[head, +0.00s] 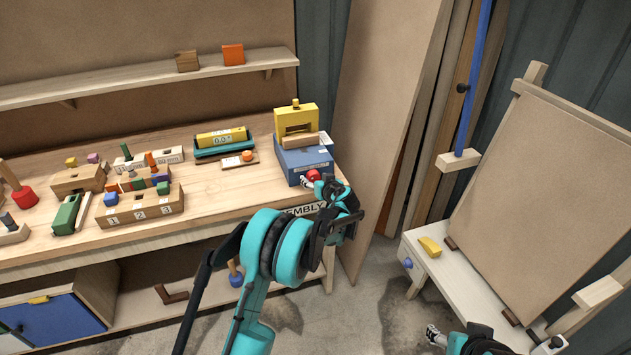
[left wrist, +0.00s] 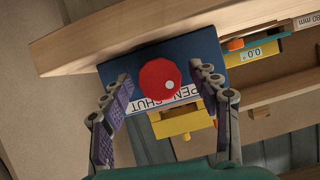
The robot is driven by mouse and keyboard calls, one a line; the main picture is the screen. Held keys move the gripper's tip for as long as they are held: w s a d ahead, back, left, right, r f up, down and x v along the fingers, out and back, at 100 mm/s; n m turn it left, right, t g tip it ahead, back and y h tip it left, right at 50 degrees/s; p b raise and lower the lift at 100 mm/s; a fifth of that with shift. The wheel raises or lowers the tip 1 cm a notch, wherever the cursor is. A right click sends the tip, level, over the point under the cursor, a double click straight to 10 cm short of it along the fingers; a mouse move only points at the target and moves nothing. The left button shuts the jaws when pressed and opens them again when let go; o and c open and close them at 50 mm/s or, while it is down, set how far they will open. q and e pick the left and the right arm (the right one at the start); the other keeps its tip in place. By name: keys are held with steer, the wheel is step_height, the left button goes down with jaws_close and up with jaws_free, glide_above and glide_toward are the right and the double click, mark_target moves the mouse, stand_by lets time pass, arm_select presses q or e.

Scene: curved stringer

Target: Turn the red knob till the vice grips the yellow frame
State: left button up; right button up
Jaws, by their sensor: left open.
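The red knob (head: 313,175) is on the front of the blue vice (head: 291,166) at the right end of the bench. The yellow frame (head: 296,117) stands upright on the vice, with a wooden bar across its lower front. My left gripper (head: 318,184) is at the knob. In the left wrist view the gripper (left wrist: 163,88) is open, with one finger on each side of the red knob (left wrist: 159,82); I cannot tell whether they touch it. The yellow frame (left wrist: 184,123) shows beyond the vice there. My right gripper (head: 436,336) is low at the bottom, its jaws unclear.
A teal tray (head: 224,148) with a yellow block stands left of the vice. Several wooden blocks and toys fill the bench's left part. A leaning board (head: 385,120) stands close on the right. A low white table (head: 455,275) holds a yellow piece (head: 430,247).

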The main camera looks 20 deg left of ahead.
arm_select(q)
steer(key=c, duration=1.2)
steer(key=shift+o, duration=0.2)
steer(key=shift+m, duration=0.3)
steer(key=shift+d+m+g+y, duration=0.15)
steer(key=shift+m+g+y, duration=0.35)
steer(key=shift+m, duration=0.4)
steer(key=m+y+b, duration=0.1)
steer(key=m, duration=0.1)
steer(key=shift+w+f+m+y, duration=0.1)
steer(key=shift+f+m+y, duration=0.05)
steer(key=shift+m+y, duration=0.2)
steer(key=shift+d+m+g+y+b, duration=0.1)
steer(key=shift+m+g+y+b, duration=0.35)
steer(key=shift+m+y, duration=0.65)
steer(key=shift+f+m+t+y+b, duration=0.1)
steer(key=shift+m+t+y+b, duration=0.3)
steer(key=shift+m, duration=1.05)
